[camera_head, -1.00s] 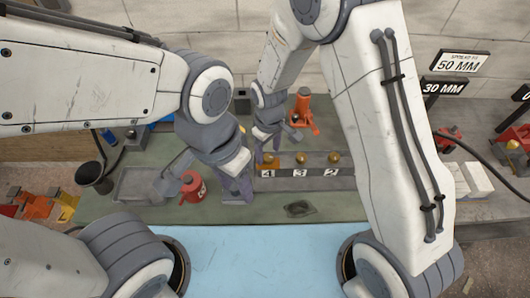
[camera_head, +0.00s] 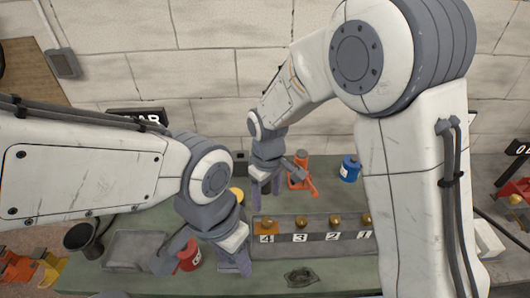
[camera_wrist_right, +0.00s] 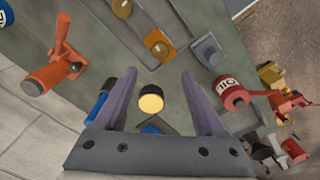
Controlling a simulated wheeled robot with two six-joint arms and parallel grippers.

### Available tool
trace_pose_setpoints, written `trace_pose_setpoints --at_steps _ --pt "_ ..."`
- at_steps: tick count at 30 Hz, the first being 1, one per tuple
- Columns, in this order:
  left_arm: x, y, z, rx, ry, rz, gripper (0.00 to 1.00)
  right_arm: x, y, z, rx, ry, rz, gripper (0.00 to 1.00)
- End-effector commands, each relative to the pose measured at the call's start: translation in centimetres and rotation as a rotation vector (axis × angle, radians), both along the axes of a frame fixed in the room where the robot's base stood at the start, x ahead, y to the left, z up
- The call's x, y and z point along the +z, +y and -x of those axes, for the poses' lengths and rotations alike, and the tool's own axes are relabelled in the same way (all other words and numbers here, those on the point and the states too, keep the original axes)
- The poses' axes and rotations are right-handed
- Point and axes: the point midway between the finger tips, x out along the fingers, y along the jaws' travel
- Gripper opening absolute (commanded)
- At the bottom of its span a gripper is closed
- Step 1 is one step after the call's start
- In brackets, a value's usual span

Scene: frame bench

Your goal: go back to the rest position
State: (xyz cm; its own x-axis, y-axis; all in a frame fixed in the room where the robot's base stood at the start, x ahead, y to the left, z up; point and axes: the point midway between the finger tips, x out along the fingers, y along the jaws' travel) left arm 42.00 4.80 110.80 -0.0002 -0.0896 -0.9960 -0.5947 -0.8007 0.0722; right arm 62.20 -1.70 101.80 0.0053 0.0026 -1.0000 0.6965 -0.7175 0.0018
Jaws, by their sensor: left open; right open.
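My left gripper (camera_head: 234,266) is the lower one in the head view. It is open, low over the bench beside the red can (camera_head: 189,257) and left of the numbered rack. My right gripper (camera_head: 265,192) is open behind the rack's left end, left of the orange tool (camera_head: 301,170). In the right wrist view its two purple fingers (camera_wrist_right: 161,100) are spread apart. A round yellow-topped piece (camera_wrist_right: 151,100) shows between them in the picture, and I cannot tell how far below it is. Nothing is held in either gripper.
The rack (camera_head: 316,250) carries several brass knobs over number labels. A blue can (camera_head: 349,169) stands at the back. A grey tray (camera_head: 131,251) and a black cup (camera_head: 82,240) are at the left. A block wall (camera_head: 220,80) rises behind the bench.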

Motion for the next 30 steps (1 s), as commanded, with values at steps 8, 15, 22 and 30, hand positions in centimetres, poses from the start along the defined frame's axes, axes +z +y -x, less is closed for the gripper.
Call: trace_pose_setpoints --at_steps 8,15,22,30 --pt "0.0 0.0 0.0 0.000 0.000 0.000 0.50 2.1 0.3 2.2 -0.012 -0.007 -0.013 0.71" --pt "0.0 0.0 0.0 0.000 0.000 0.000 0.50 7.4 -0.4 11.6 -0.072 -0.007 -0.052 0.71" --pt "0.0 0.0 0.0 0.000 0.000 0.000 0.50 8.9 -2.4 18.6 -0.119 0.006 -0.081 0.71" --pt "0.0 0.0 0.0 0.000 0.000 0.000 0.50 9.0 -3.1 20.4 -0.135 0.013 -0.087 0.71"
